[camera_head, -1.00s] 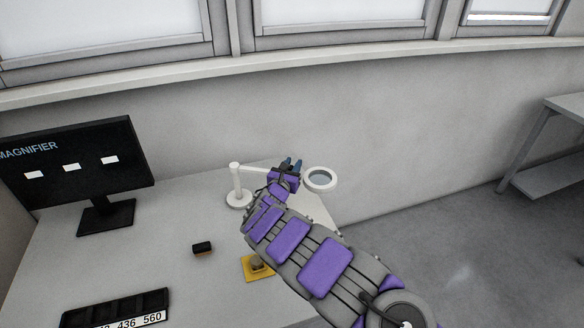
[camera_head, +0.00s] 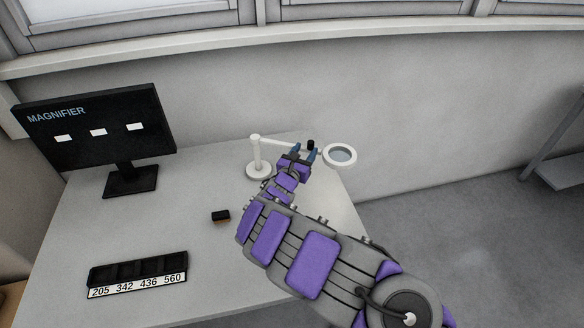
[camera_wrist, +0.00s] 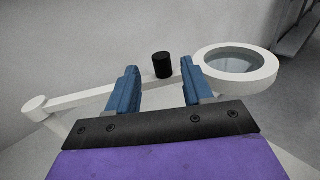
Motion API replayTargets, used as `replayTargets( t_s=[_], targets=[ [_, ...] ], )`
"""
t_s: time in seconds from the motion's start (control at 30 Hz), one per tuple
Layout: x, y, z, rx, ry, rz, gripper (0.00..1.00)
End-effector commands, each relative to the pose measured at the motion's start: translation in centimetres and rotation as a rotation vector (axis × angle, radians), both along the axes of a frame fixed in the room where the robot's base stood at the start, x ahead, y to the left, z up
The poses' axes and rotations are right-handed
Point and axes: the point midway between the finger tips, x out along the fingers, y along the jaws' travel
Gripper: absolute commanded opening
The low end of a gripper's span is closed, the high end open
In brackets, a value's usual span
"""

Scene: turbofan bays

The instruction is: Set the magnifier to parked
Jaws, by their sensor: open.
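The magnifier is a white stand with a post (camera_head: 257,155), a horizontal arm and a ring-shaped lens (camera_head: 341,155) at its right end. The lens also shows at the right in the wrist view (camera_wrist: 236,64). A black cylindrical knob (camera_wrist: 162,65) stands up from the magnifier's arm (camera_wrist: 100,97); it also shows in the head view (camera_head: 311,145). My gripper (camera_head: 304,152) is open at the magnifier's arm. In the wrist view its blue fingers (camera_wrist: 160,82) stand apart with the knob between and beyond them. I cannot tell whether they touch anything.
A monitor (camera_head: 97,128) reading MAGNIFIER with white squares stands at the left of the table (camera_head: 150,235). A small black-and-brown block (camera_head: 221,216) lies mid-table. A black tray (camera_head: 137,271) labelled 205 342 436 560 lies at the front. A wall (camera_head: 420,110) rises behind.

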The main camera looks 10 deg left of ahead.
Motion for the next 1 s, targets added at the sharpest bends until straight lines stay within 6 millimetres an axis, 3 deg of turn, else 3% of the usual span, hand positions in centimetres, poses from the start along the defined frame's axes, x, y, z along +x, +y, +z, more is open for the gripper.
replayTargets(
  t_s=[0.1, 0.5, 0.7, 1.0],
  targets=[
    [-2.4, 0.8, 0.2, -0.002, 0.0, 0.005, 0.51],
    [-7.8, 2.0, 0.0, 0.0, 0.0, 0.003, 0.51],
    [-9.3, 2.4, 0.0, 0.0, 0.0, 0.002, 0.51],
    [-9.8, 2.4, -0.1, 0.002, 0.0, 0.001, 0.51]
  ],
)
